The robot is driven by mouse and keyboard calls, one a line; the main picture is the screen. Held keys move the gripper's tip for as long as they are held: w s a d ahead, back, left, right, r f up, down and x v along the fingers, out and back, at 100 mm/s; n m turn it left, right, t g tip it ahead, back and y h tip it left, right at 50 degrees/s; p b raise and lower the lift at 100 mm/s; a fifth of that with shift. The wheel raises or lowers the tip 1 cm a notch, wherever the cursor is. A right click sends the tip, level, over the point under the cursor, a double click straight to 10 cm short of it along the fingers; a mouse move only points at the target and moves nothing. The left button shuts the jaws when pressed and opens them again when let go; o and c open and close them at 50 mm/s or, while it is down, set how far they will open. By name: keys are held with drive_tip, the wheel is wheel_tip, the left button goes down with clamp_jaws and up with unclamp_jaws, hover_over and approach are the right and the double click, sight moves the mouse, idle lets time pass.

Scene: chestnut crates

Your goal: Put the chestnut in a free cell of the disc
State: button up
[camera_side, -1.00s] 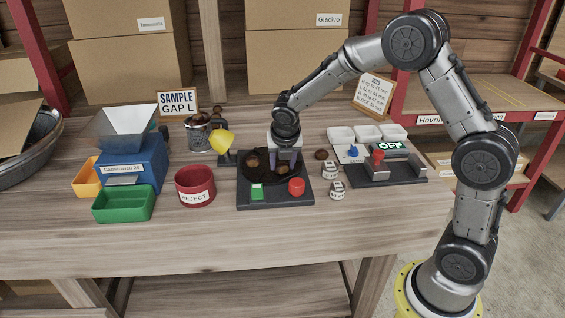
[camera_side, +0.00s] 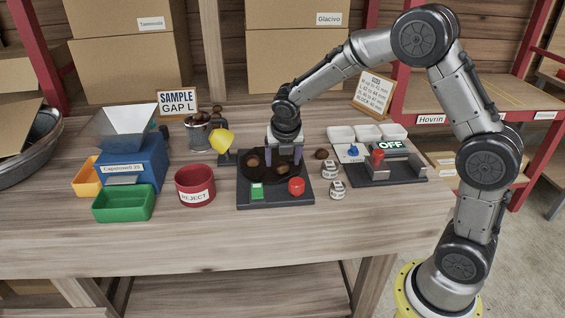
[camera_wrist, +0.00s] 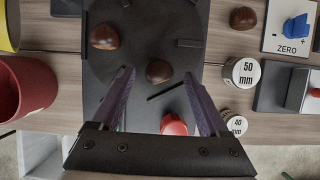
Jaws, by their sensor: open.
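The dark disc (camera_side: 247,177) sits on a black base and also shows in the wrist view (camera_wrist: 140,22). Thin raised vanes divide it. One brown chestnut (camera_wrist: 104,37) lies in a cell to the left in the wrist view. A second chestnut (camera_wrist: 158,72) lies on the disc between and below my fingertips, with a gap on each side. A third chestnut (camera_wrist: 242,18) rests on the table to the right of the disc; it also shows in the side view (camera_side: 321,154). My gripper (camera_side: 284,162) is open, pointing down just above the disc.
A red knob (camera_side: 296,186) and green switch (camera_side: 257,192) are on the base's front. The red REJECT bin (camera_side: 195,190) is left. Marked blocks (camera_side: 337,190) and the OFF device (camera_side: 390,146) are right. A yellow lamp-like head (camera_side: 222,141) stands close behind.

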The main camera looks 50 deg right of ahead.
drive_tip(key=v, duration=1)
drive_tip(key=s+a+r+m+t+y, duration=0.1)
drive_tip(key=s+a+m, duration=0.1)
drive_tip(key=s+m, duration=1.1)
drive_tip(key=s+a+r+m+t+y, duration=0.1)
drive_tip(key=s+a+r+m+y, duration=0.1)
drive_tip(key=s+m, duration=1.1)
drive_tip(key=shift+s+a+r+m, duration=0.25)
drive_tip(key=shift+s+m, duration=0.05)
drive_tip(key=shift+m, duration=0.2)
